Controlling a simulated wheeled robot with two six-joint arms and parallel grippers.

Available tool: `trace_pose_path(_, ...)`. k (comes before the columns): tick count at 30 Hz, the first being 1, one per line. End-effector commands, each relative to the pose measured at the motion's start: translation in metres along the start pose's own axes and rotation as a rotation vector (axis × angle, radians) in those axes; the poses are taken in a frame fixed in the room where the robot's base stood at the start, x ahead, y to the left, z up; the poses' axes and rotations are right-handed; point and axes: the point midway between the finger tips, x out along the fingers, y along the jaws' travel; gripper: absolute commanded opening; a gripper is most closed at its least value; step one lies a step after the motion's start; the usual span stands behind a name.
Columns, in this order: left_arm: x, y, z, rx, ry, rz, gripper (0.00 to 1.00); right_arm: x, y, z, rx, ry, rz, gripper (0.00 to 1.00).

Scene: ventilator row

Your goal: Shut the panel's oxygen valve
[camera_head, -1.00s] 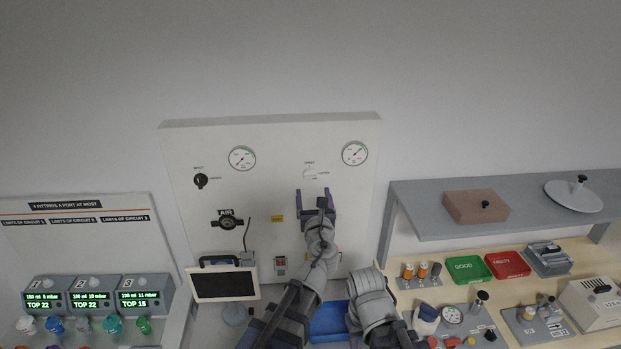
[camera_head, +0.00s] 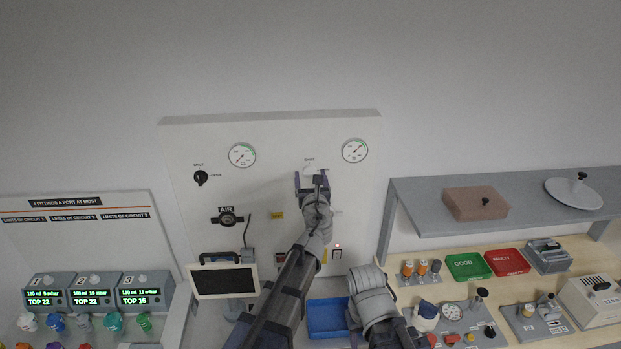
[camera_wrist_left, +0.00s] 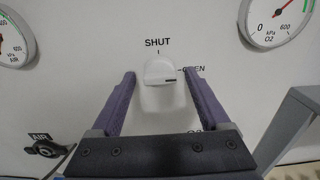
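The oxygen valve is a white knob (camera_wrist_left: 158,72) on the white wall panel (camera_head: 270,150), under the word SHUT. Its dark mark points right, toward OPEN. In the head view the knob (camera_head: 308,169) sits left of and below the right gauge. My left gripper (camera_wrist_left: 159,75) is open, with one finger on each side of the knob; small gaps seem to show, and contact cannot be confirmed. In the head view the left gripper (camera_head: 311,177) is raised in front of the panel. My right forearm shows at the bottom centre; its fingers are not visible.
An O2 gauge (camera_head: 354,150) and an air gauge (camera_head: 242,154) are on the panel. A grey shelf (camera_head: 430,225) juts out right. A blue tray (camera_head: 326,318) lies below.

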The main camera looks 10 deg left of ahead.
Motion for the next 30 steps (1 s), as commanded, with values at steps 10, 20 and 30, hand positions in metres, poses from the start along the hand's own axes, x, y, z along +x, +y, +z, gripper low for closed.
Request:
trace_pose_path(10, -0.0002, -0.0001, 0.0000, 0.000, 0.000, 0.000, 0.39, 0.0000, 0.0000, 0.0000, 0.000, 0.000, 0.000, 0.50)
trace_pose_path(20, -0.0003, -0.0001, 0.0000, 0.000, 0.000, 0.000, 0.02, 0.0000, 0.0000, 0.0000, 0.000, 0.000, 0.000, 0.50)
trace_pose_path(30, -0.0003, -0.0002, 0.0000, -0.041, 0.000, 0.000, 0.00, 0.0000, 0.0000, 0.0000, 0.000, 0.000, 0.000, 0.50)
